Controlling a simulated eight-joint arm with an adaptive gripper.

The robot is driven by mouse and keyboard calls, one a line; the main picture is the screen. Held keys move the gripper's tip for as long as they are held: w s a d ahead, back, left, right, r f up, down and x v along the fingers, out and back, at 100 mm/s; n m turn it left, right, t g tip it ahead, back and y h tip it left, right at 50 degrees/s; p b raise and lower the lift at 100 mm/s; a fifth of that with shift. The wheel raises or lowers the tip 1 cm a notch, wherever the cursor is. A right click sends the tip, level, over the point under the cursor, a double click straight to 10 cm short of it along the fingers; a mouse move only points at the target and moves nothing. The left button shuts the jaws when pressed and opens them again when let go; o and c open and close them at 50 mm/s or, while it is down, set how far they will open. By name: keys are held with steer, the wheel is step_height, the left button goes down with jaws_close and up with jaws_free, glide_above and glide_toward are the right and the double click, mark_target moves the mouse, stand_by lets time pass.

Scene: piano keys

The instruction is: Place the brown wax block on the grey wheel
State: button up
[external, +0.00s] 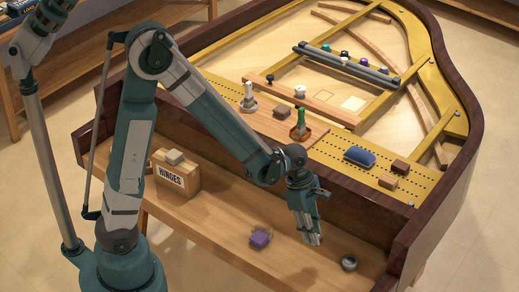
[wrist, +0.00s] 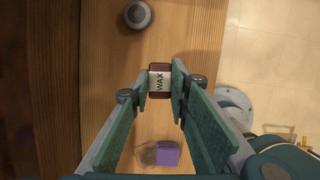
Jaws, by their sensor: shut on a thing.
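My gripper (wrist: 160,84) is shut on the brown wax block (wrist: 159,92), which has a white label reading WAX, in the wrist view. In the external view my gripper (external: 313,239) points down over the wooden shelf at the piano's front, and I cannot make out the block between its fingers. The grey wheel (external: 348,263) lies on the shelf to the right of my gripper, apart from it. The wheel also shows at the top of the wrist view (wrist: 138,15), beyond the block and a little left. Nothing is seen on top of the wheel.
A purple block (external: 261,239) lies on the shelf left of my gripper. A HINGES box (external: 176,174) with a pale block on top stands further left. The piano's raised front wall (external: 240,158) rises behind; tools, brown blocks and a blue brush (external: 360,157) lie above it.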

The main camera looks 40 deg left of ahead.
step_height(320, 180, up, 3)
steer(key=m+p, duration=0.1)
glide_above(352, 262)
steer(key=a, duration=0.1)
steer(key=shift+w+a, duration=0.1)
steer(key=shift+a, duration=0.05)
steer(key=shift+f+b, duration=0.75)
steer(key=shift+f, duration=2.4)
steer(key=shift+f+b, duration=0.5)
steer(key=shift+f, duration=1.4)
steer(key=shift+f, duration=0.15)
steer(key=o, duration=0.9)
